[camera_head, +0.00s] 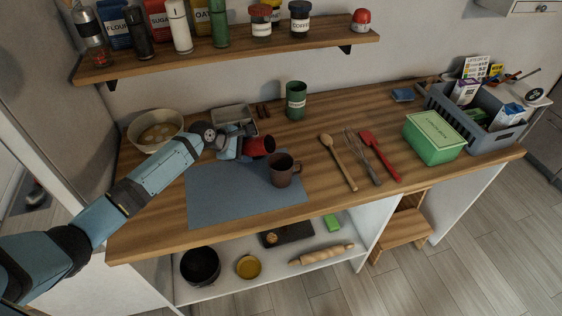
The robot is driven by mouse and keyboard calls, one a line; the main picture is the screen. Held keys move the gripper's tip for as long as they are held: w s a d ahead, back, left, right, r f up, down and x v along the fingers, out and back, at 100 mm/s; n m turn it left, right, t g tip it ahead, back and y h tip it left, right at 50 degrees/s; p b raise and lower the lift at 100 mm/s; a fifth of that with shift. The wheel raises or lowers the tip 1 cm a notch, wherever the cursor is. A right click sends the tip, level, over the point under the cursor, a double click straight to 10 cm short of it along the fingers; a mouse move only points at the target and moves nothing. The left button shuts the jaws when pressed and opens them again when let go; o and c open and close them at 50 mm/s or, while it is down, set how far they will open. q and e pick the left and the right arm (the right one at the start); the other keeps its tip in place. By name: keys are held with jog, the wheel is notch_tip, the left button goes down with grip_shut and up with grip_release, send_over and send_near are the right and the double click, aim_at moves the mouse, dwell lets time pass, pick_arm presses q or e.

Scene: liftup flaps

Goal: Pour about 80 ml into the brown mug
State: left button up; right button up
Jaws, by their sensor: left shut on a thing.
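The brown mug (281,174) stands upright on a blue-grey mat (225,195) on the wooden counter, its handle to the right. My left gripper (240,147) is shut on a red cup-like vessel (255,147) and holds it to the upper left of the mug. The vessel is tipped over to the right, its dark opening towards the mug's side. Its rim looks close to the mug's rim; I cannot tell whether they touch. No stream shows, and the contents of both are too dark to see. My right gripper is not in view.
A bowl (141,132) and a grey tray (218,114) stand behind my left arm, a green canister (296,88) behind the mug. A wooden spoon (338,160), whisk and red spatula lie right of the mat, before a green box (434,146) and a crate (497,139).

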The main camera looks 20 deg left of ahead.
pick_arm(q)
jog(key=shift+a+y, duration=0.1)
jog(key=shift+y, duration=0.2)
jog(key=shift+r, duration=0.1)
jog(key=shift+r+m+y, duration=0.3)
jog(key=shift+y, duration=0.1)
jog(key=shift+a+r+y+b, duration=0.1)
jog(key=shift+r+y+b, duration=0.2)
jog(key=shift+r+y, duration=0.1)
dwell(0.6)
jog(key=shift+r+p, duration=0.15)
jog(key=shift+p, duration=0.2)
jog(key=shift+d+r+m+y+p, duration=0.3)
jog(key=shift+y+p, duration=0.1)
jog(key=shift+p, duration=0.75)
jog(key=shift+f, duration=0.1)
